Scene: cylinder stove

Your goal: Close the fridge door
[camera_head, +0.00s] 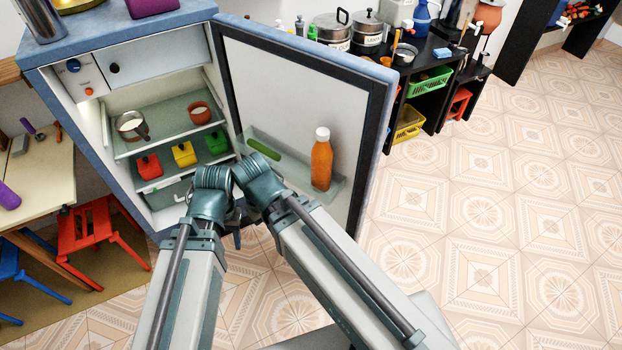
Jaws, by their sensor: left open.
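The blue fridge (150,40) stands at the upper left with its interior exposed. Its door (290,80) is hinged on the right side and stands wide open, its inner face toward me. The door shelf (290,178) holds an orange bottle (321,160) with a white cap and a green cucumber-like item (264,149). My left gripper (236,222) is open, low in front of the fridge opening near the door's hinge side, and largely hidden by my arm links. Whether it touches the door cannot be told. My right gripper cannot be made out.
Inside the fridge are a metal pot (132,126), a brown cup (199,113) and several coloured containers. A red stool (95,232) and a table (40,180) stand left. A black shelf unit (430,95) stands behind the door. Tiled floor (500,230) at right is clear.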

